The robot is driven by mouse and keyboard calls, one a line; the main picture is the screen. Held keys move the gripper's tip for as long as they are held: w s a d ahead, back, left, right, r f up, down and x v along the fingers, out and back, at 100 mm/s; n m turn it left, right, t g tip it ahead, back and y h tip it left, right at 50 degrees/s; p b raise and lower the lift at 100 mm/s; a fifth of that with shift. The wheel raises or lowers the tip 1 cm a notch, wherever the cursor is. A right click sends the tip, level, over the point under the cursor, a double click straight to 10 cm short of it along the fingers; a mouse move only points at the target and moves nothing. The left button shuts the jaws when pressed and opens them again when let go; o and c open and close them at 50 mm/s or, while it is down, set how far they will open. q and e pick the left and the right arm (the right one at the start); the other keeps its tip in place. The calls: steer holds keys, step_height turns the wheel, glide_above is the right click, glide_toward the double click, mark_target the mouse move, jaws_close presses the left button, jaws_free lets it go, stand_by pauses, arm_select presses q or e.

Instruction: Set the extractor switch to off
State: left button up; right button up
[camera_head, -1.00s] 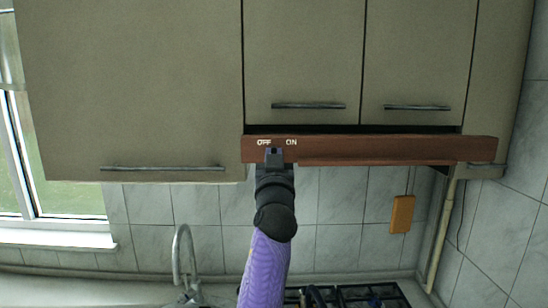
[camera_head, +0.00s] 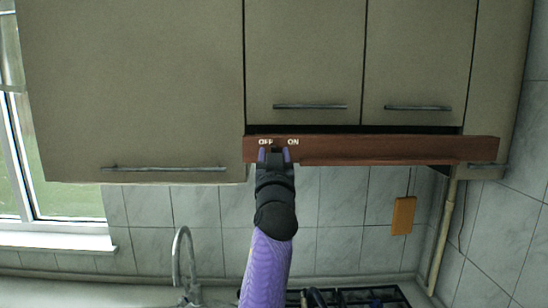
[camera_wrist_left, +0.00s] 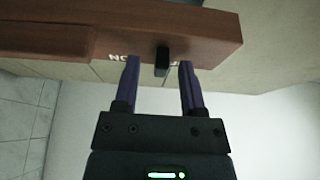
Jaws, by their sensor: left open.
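The extractor hood's brown wooden front (camera_head: 400,149) runs below the cupboards, with a white OFF label (camera_head: 265,142) at left and a white ON label (camera_head: 293,142) at right. My left gripper (camera_head: 274,155) is raised to it below the labels, with its purple fingers spread. In the wrist view the scene is upside down. There the small black switch (camera_wrist_left: 162,61) stands out from the wood between the open fingertips (camera_wrist_left: 158,68), with a gap on each side. The ON label (camera_wrist_left: 118,57) is to its left; the OFF label is partly hidden by a finger. My right gripper is not in view.
Beige cupboards (camera_head: 140,80) with bar handles hang above and to the left of the hood. Below are a tiled wall, a tap (camera_head: 184,262), a gas hob (camera_head: 355,297) and an orange board (camera_head: 403,215). A pipe (camera_head: 441,240) runs down at right.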

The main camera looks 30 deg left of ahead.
arm_select(q)
steer(key=b+v, duration=0.3)
steer(key=v, duration=0.7)
